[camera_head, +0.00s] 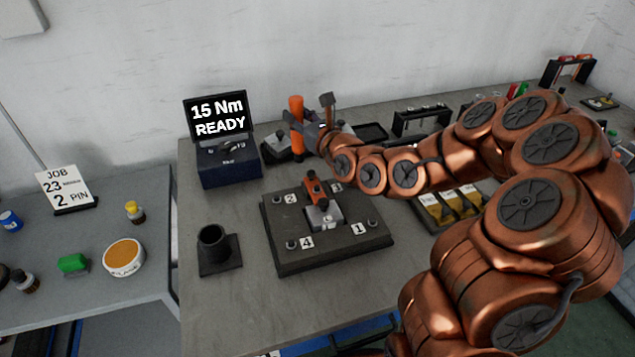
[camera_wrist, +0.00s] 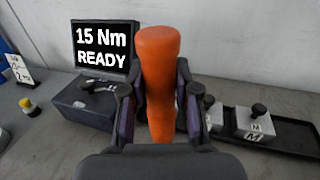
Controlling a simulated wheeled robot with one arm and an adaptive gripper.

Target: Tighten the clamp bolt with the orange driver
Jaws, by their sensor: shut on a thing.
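The orange driver (camera_head: 296,112) stands upright at the back of the bench, right of the display unit. My gripper (camera_head: 312,129) is shut on it from the right. In the wrist view the orange driver (camera_wrist: 158,62) rises between the two dark fingers of my gripper (camera_wrist: 160,112). Its lower end is hidden, so I cannot tell whether it touches the bench or a holder. A dark plate (camera_head: 285,262) lies in the middle of the bench, with bolts at its corners beside labels 1, 2, 3 and 4. A grey block with an orange-topped clamp (camera_head: 316,190) sits at its centre.
The display unit (camera_head: 220,118) reads "15 Nm READY". A black cup on a base (camera_head: 214,247) stands left of the plate. Grey blocks marked M (camera_wrist: 256,124) sit on a dark tray (camera_wrist: 290,139) right of the driver. My arm spans the bench's right side.

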